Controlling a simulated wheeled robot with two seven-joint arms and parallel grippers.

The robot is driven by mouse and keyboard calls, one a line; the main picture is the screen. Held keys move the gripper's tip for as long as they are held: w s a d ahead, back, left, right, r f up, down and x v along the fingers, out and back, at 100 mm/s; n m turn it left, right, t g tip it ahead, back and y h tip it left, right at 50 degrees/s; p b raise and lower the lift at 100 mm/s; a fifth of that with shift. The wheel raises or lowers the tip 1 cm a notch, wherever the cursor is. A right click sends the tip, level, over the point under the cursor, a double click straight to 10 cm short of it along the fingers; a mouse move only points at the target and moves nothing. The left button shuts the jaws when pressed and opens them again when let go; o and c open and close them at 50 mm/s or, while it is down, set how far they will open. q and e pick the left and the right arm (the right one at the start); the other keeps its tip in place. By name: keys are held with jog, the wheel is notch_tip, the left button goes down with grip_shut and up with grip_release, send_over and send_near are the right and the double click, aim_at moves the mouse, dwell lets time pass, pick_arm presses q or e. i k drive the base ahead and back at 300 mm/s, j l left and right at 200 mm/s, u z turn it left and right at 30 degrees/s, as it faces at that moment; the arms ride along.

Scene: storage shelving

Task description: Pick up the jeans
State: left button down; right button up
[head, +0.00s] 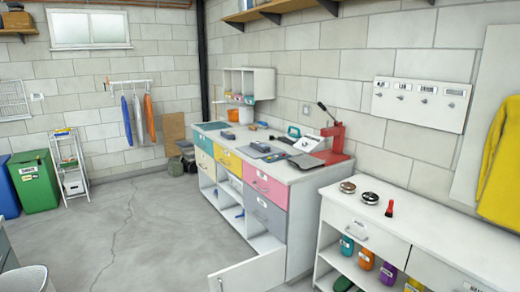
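I cannot make out jeans for certain. A narrow blue garment (127,121) hangs at the left of a wall rail (128,82) on the far wall. It is too small in the picture to tell whether it is jeans. Beside it hang a pale grey garment (139,121) and an orange garment (150,118). A large yellow garment (503,163) hangs on the right wall, cut by the picture's edge. Neither of my grippers is in view.
A workbench (262,175) with coloured drawers stands along the right wall, its low white door (252,276) swung out into the room. A white cabinet (425,235) is nearer. Green bin (36,183) and white shelf rack (72,165) stand left. The middle floor (130,225) is clear.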

aim_at(261, 147)
jog(key=i+l+z, duration=0.3)
jog(key=i+l, duration=0.45)
